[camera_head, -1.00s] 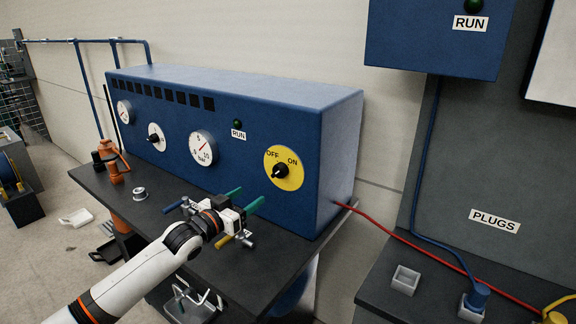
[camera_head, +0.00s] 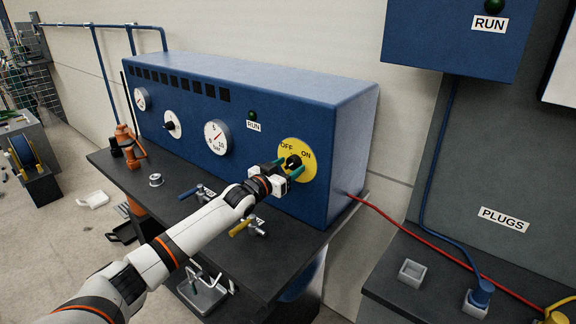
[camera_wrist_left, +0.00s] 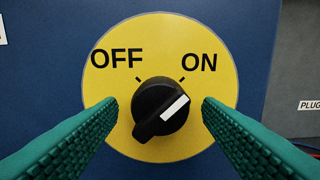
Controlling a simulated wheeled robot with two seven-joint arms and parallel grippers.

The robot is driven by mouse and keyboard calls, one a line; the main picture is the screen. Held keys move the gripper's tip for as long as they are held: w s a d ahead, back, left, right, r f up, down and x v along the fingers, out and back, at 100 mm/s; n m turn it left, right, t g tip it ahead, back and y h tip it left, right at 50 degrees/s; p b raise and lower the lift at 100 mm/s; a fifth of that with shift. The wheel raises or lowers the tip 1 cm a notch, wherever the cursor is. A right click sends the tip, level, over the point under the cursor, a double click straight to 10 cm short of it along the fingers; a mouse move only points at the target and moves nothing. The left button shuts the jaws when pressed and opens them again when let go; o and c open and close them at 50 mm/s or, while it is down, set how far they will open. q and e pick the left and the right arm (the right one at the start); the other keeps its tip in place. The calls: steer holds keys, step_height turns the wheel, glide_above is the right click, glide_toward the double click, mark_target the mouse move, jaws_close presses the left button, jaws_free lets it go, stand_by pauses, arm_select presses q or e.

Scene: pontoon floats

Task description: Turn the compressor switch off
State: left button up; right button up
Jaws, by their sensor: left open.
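The compressor switch is a black knob (camera_wrist_left: 155,125) on a round yellow plate (camera_wrist_left: 115,80) marked OFF on the left and ON on the right. Its white pointer line is turned to the upper right, towards ON. In the head view the yellow plate (camera_head: 309,173) sits at the right of the blue compressor panel (camera_head: 190,112). My left gripper (camera_head: 287,167) is open at the plate and partly hides the knob (camera_head: 293,160). In the left wrist view its green fingers (camera_wrist_left: 160,104) stand on either side of the knob, with gaps showing between. My right gripper is out of view.
Gauges (camera_head: 216,138), a RUN label (camera_head: 254,127) and a dark green lamp (camera_head: 252,115) are left of the switch. A red cable (camera_head: 385,221) leaves the box at right.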

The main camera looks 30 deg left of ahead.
arm_select(q)
steer(key=shift+w, duration=0.2)
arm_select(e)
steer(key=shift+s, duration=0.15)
arm_select(q)
steer(key=shift+c, duration=0.2)
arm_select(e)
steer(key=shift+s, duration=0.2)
arm_select(q)
steer(key=c, duration=1)
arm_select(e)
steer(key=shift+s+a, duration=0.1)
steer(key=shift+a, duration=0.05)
arm_select(q)
steer(key=shift+o, duration=0.2)
steer(key=n, duration=0.4)
steer(key=shift+d+n, duration=0.1)
steer(key=shift+n, duration=0.3)
steer(key=n+b, duration=0.1)
steer(key=n, duration=0.4)
steer(key=shift+s, duration=0.1)
steer(key=n, duration=0.4)
steer(key=shift+r+n+p, duration=0.1)
steer(key=shift+n+p, duration=0.45)
steer(key=shift+n, duration=1.45)
